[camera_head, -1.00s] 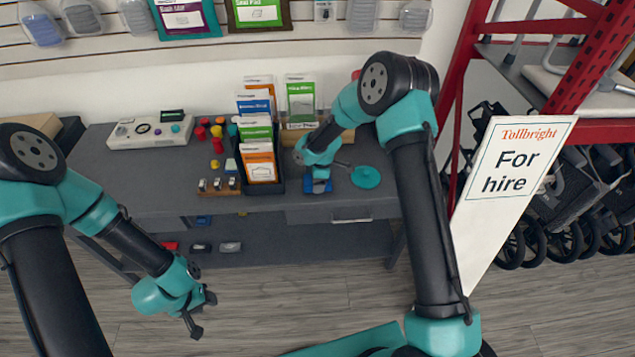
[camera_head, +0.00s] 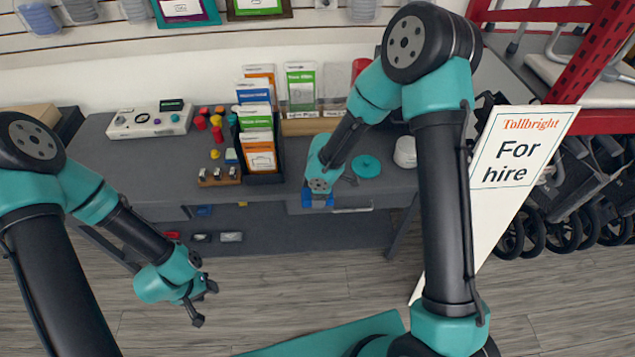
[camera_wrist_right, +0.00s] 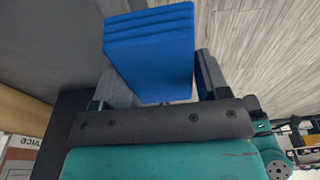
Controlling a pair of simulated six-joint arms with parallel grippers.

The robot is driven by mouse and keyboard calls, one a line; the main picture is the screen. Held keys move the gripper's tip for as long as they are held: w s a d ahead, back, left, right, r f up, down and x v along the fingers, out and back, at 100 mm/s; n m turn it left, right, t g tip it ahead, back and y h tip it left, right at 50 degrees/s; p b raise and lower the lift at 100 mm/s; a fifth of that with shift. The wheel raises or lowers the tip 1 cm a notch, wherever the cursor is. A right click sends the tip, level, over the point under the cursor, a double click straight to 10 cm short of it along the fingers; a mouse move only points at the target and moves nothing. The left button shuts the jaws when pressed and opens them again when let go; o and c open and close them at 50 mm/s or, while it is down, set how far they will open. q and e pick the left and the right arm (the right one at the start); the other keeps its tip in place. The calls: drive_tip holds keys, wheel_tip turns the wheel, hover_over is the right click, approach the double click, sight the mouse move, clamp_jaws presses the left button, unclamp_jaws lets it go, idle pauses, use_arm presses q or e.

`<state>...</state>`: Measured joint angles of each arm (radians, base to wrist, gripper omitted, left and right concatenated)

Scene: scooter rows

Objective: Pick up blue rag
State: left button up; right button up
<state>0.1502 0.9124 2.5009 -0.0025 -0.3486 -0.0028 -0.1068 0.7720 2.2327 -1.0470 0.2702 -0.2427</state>
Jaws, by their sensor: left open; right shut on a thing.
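The blue rag (camera_wrist_right: 150,45) is a folded stack of several layers. In the right wrist view it sits between the two fingers of my right gripper (camera_wrist_right: 160,92), which is shut on it. In the head view the rag (camera_head: 318,199) shows under my right gripper (camera_head: 318,192), in front of the drawer at the table's front edge. Floor shows behind it in the wrist view. My left gripper (camera_head: 203,303) is open and empty, low in front of the table over the floor.
The grey table (camera_head: 200,170) carries a brochure rack (camera_head: 262,178), a white device (camera_head: 150,121), small red and yellow items, a teal disc (camera_head: 366,166) and a white round container (camera_head: 405,152). A "For hire" sign (camera_head: 508,165) stands at the right.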

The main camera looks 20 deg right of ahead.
drive_tip(key=shift+s+a+r, duration=0.1)
drive_tip(key=shift+s+a, duration=0.15)
drive_tip(key=shift+s, duration=0.55)
drive_tip(key=shift+s+a+r, duration=0.1)
drive_tip(key=shift+s+a, duration=0.1)
drive_tip(key=shift+s, duration=0.6)
